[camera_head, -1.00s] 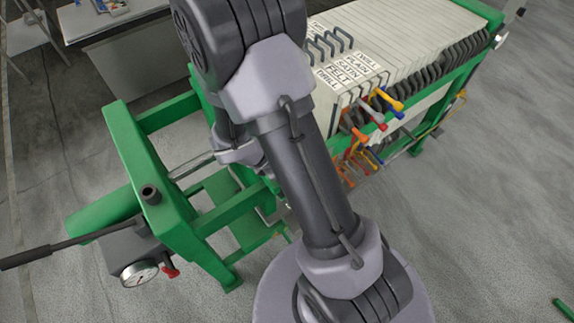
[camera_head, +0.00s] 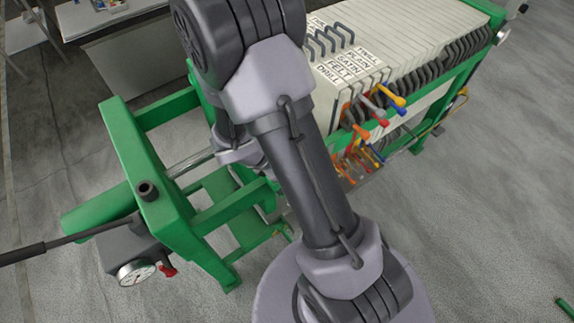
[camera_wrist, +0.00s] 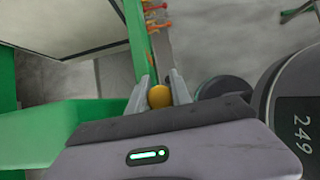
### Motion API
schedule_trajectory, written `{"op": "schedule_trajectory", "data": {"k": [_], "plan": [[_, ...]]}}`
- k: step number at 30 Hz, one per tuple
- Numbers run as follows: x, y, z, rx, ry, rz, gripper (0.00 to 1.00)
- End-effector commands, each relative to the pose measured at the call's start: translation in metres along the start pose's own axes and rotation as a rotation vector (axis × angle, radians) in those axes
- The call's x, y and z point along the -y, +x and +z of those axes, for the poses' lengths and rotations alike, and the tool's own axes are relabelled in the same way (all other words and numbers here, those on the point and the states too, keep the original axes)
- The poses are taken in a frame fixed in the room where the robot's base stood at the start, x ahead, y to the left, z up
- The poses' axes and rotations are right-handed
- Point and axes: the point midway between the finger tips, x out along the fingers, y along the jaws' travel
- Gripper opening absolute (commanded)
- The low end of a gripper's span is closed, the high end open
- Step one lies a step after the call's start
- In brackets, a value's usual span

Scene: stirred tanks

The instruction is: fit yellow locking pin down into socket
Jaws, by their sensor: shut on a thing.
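The yellow locking pin (camera_wrist: 159,97) shows as a rounded yellow end between the two grey fingers of my gripper (camera_wrist: 159,91) in the wrist view. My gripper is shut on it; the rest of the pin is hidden. A green frame beam (camera_wrist: 140,45) lies just beyond the fingers. I cannot make out the socket in either view. In the head view my own arm hides the gripper and the pin.
The green press frame (camera_head: 150,170) holds a stack of pale plates (camera_head: 430,40) with coloured taps (camera_head: 385,100) along its side. A pressure gauge (camera_head: 136,272) and a long dark handle (camera_head: 60,242) stick out at the left. Grey floor is open at right.

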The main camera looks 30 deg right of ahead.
Motion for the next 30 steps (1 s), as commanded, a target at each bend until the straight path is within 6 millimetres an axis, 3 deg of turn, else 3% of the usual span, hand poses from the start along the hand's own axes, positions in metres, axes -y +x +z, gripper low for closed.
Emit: {"op": "schedule_trajectory", "data": {"k": [30], "plan": [[0.000,0.022,-0.014,0.000,0.000,0.000,0.00]]}}
